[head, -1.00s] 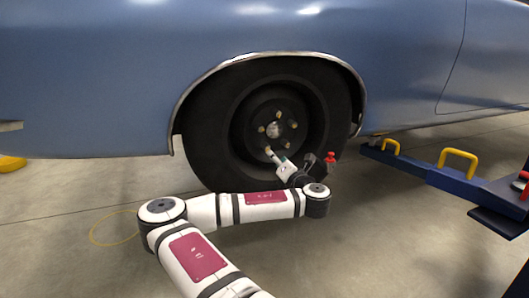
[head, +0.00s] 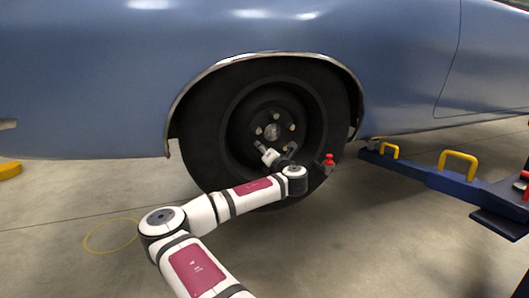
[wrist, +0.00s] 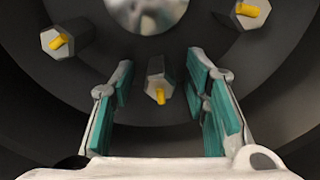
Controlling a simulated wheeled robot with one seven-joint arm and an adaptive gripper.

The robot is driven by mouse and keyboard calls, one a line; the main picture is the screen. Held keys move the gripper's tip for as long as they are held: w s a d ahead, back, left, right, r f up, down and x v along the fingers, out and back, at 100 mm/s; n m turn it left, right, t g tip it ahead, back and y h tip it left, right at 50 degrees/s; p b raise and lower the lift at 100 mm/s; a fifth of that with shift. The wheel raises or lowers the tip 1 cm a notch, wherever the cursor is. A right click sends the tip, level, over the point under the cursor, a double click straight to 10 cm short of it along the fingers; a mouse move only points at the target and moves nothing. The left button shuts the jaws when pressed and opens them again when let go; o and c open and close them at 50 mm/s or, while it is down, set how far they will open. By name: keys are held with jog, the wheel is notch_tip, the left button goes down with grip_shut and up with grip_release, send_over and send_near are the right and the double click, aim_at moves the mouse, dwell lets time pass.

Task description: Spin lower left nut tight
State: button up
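The car wheel's dark hub (head: 272,131) carries several nuts on yellowish studs around a shiny centre cap. In the wrist view, a grey hex nut (wrist: 157,84) with a yellow stud end sits low in the middle. My gripper (wrist: 160,72) is open, with one teal-padded finger on each side of this nut and a gap on both sides. In the head view my gripper (head: 264,150) is at the lower left of the hub and hides the lower left nut there. Two other nuts show at upper left (wrist: 58,42) and upper right (wrist: 250,12) of the wrist view.
The dark tyre (head: 205,120) and blue car body (head: 90,90) surround the hub. A blue lift arm (head: 415,172) with yellow handles and a small red-topped part (head: 329,160) stand to the right. A yellow ring (head: 105,236) lies on the floor.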

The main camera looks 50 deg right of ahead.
grip_shut()
